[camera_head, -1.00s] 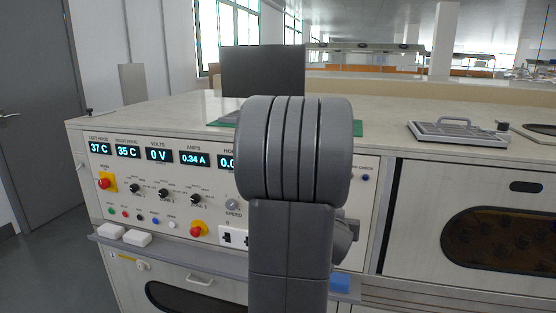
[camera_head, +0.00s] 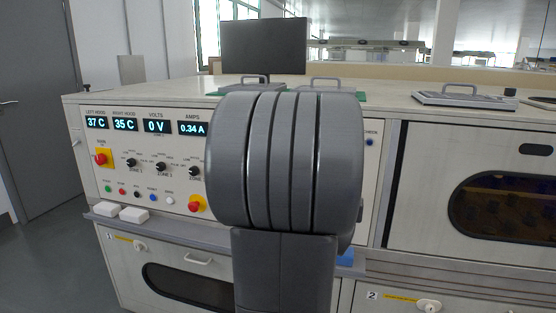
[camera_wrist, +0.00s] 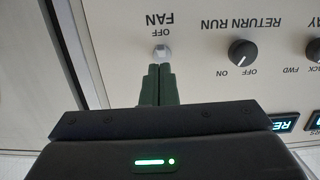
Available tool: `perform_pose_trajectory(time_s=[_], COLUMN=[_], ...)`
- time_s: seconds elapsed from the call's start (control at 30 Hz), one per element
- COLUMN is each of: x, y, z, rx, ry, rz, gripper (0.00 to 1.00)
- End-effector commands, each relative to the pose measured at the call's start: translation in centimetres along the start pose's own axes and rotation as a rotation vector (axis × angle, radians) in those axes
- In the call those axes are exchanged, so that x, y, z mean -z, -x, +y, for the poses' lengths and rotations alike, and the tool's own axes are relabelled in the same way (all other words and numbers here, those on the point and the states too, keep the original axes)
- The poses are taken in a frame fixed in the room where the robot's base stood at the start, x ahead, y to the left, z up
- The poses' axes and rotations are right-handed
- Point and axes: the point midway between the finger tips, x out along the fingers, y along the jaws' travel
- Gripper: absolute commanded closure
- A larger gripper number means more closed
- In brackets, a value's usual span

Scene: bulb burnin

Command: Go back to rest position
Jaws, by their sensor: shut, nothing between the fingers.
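My gripper (camera_wrist: 158,72) shows in the wrist view, with its two dark green fingers together and nothing between them. The fingertips are close to a small pale switch (camera_wrist: 161,51) labelled FAN with an OFF mark; I cannot tell whether they touch it. A black RETURN RUN knob (camera_wrist: 242,52) is to the right on the same white panel (camera_wrist: 205,82). In the head view my grey arm fills the middle and hides the gripper and part of the control panel (camera_head: 150,195).
The bench top (camera_head: 385,92) carries a black monitor (camera_head: 264,46) and a grey tray with a handle (camera_head: 465,99). Two white blocks (camera_head: 133,215) lie on the ledge at the left. An oven door with a dark window (camera_head: 510,203) is at the right. Open floor (camera_head: 50,250) is at the left.

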Motion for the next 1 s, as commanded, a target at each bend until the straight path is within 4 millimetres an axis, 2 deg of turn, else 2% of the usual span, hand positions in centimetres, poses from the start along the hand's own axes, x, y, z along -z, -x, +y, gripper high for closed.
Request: perform_pose_trajectory(time_s=[0.03, 0.6, 1.0], x=[-0.6, -1.7, -1.7], y=[0.1, 1.2, 1.8], z=[0.0, -0.1, -0.1], rx=[0.0, 0.008, 0.011], ry=[-0.001, -0.006, -0.009], rz=[0.012, 0.13, 0.173], gripper=[1.0, 1.0, 1.0])
